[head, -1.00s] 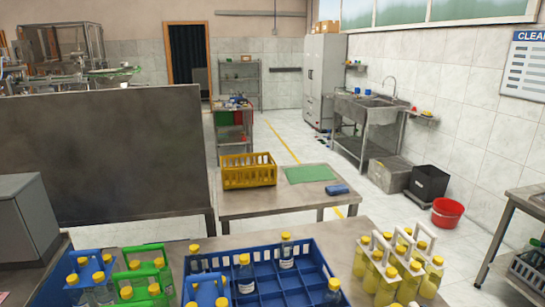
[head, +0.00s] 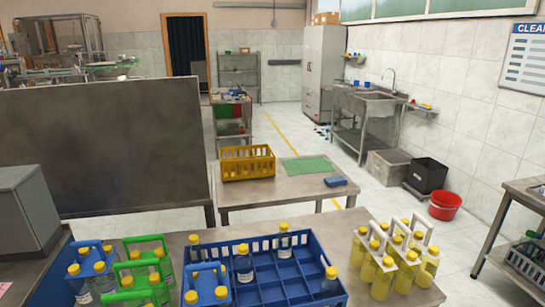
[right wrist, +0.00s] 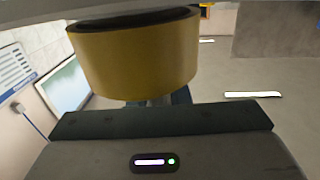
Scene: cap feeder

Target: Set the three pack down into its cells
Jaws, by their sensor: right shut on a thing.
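In the right wrist view a large yellow round cap (right wrist: 135,55) with a dark top fills the upper middle, close to the camera. A small blue part shows behind it; the rest of the three pack is hidden. My right gripper (right wrist: 160,118) is shut on the pack, though the fingertips are hard to make out. In the head view the blue divided crate (head: 272,292) has empty cells in its middle and right. Single bottles stand in it, and a blue carrier (head: 207,270) with yellow-capped bottles is at its front left. Neither gripper shows in the head view.
Green carriers (head: 145,255) and another blue carrier (head: 90,246) with bottles stand left of the crate. White-handled packs of yellow bottles (head: 398,255) stand close on its right. Behind is a lower table with a yellow crate (head: 247,164) and a green mat (head: 306,165).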

